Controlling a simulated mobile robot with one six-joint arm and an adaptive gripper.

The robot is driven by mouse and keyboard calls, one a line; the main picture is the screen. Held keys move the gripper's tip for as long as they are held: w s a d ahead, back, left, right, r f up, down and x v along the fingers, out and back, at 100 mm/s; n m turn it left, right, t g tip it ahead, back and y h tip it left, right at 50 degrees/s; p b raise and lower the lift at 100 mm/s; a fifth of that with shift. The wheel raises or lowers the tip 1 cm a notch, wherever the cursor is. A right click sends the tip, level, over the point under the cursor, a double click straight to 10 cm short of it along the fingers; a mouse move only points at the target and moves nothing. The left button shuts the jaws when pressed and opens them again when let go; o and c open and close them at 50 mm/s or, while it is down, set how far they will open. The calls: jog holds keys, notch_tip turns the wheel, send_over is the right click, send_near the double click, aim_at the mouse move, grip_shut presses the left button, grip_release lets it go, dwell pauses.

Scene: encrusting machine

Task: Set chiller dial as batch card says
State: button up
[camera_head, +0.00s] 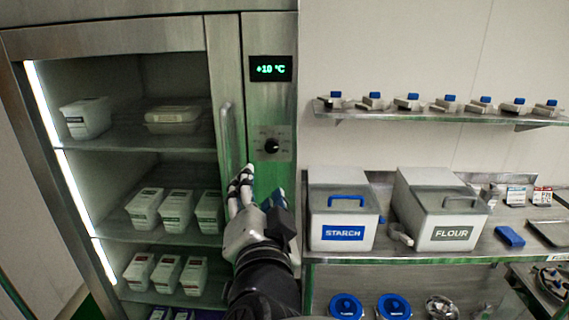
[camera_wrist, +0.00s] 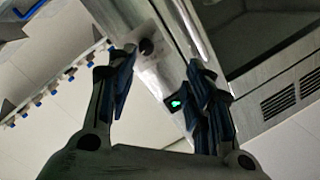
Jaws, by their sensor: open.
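The chiller dial (camera_head: 271,146) is a black knob on a square plate with small marks, on the steel front right of the glass door. Its pointer and marks are too small to read surely. Above it, the chiller display (camera_head: 270,69) shows +10 °C in green. My gripper (camera_head: 262,183) is open and empty just below the dial, apart from it. In the wrist view, the dial (camera_wrist: 147,47) lies beyond the fingertips, between the open fingers (camera_wrist: 161,65). Small printed cards (camera_head: 516,195) stand on the right counter; their text is not legible, and I cannot tell which is the batch card.
A vertical door handle (camera_head: 228,138) stands close left of the dial. The STARCH bin (camera_head: 343,215) and FLOUR bin (camera_head: 440,215) stand on the counter at right. A wall shelf (camera_head: 440,114) holds several blue-topped items. White tubs fill the chiller shelves.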

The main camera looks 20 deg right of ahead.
jog(key=d+m+h, duration=0.1)
jog(key=d+h, duration=0.1)
jog(key=p, duration=0.6)
send_near(272, 148)
jog(key=b+x, duration=0.1)
jog(key=x, duration=0.7)
jog(key=shift+w, duration=0.15)
jog(key=c, duration=1.1)
